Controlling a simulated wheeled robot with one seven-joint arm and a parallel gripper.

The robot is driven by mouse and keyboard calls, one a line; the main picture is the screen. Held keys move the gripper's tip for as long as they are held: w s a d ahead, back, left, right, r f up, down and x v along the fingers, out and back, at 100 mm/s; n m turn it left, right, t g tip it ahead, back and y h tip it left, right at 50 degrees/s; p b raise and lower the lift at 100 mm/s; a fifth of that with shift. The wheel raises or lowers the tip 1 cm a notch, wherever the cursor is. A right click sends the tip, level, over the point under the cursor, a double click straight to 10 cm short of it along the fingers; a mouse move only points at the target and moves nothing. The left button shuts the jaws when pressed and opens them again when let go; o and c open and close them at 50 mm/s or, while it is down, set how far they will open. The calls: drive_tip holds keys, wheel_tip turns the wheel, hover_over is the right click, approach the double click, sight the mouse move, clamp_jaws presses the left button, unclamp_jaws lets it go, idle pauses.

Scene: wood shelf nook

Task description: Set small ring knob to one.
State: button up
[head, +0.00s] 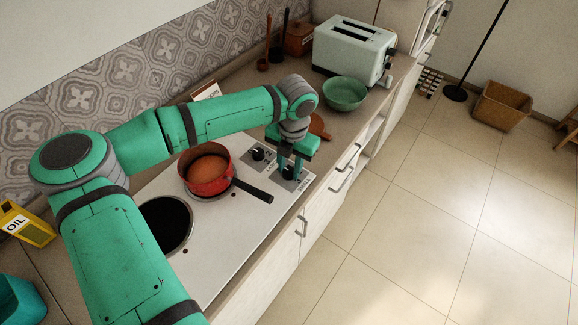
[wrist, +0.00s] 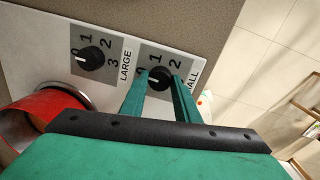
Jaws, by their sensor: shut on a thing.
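The small ring knob (wrist: 158,79) is black and round, on a grey dial plate marked SMALL with 1 and 2 readable. It also shows in the head view (head: 288,173), partly covered by my gripper. My gripper (head: 291,166) reaches down over it from above. In the wrist view my gripper's fingers (wrist: 161,81) stand on both sides of the knob, shut on it. The fingers hide parts of the dial plate, including most of the 0 side. I cannot clearly tell which number the knob's mark points at.
The LARGE knob (wrist: 91,58) sits close by on its own plate. A red pot (head: 207,172) stands on a burner, its black handle (head: 252,191) reaching toward the knobs. A green bowl (head: 345,93) and toaster (head: 353,50) stand farther along the counter.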

sight(289, 172)
drive_tip(key=m, duration=0.5)
drive_tip(key=shift+m, duration=0.4)
drive_tip(key=m, duration=0.5)
drive_tip(key=shift+t+h, duration=0.3)
drive_tip(key=shift+m, duration=0.3)
drive_tip(key=shift+r, duration=0.1)
drive_tip(key=o, duration=1)
drive_tip(key=shift+o, duration=0.2)
wheel_tip(289, 172, up, 11)
drive_tip(key=shift+s, duration=0.3)
drive_tip(key=shift+w+f, duration=0.15)
drive_tip(key=shift+f, duration=0.05)
